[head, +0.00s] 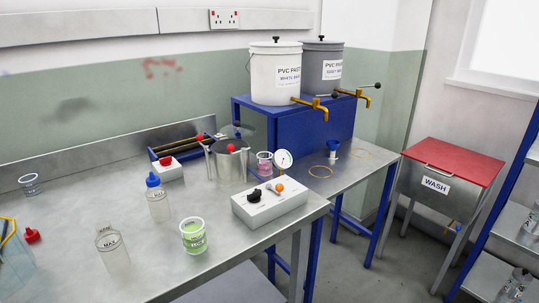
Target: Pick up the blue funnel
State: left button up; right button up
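A small blue funnel-like piece (333,148) stands on the right part of the steel bench, below the brass taps of the two buckets. It is small in the view, so its exact shape is hard to tell. Yellow rings mark the bench top on both sides of it, and it appears to stand between them. Neither of my grippers shows in the head view.
A white bucket (275,72) and a grey bucket (320,66) stand on a blue stand (290,127) behind it. A grey control box (270,202), dial gauge (283,160), green-filled cup (194,235) and clear bottles crowd the left bench. A red-topped wash unit (453,160) stands right.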

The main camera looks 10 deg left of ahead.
aim_at(332, 145)
jog(key=u, duration=0.1)
jog(key=k, duration=0.65)
jog(key=u, duration=1.1)
jog(key=i, duration=0.5)
jog(key=z, duration=3.05)
jog(key=i, duration=2.7)
jog(key=u, duration=0.1)
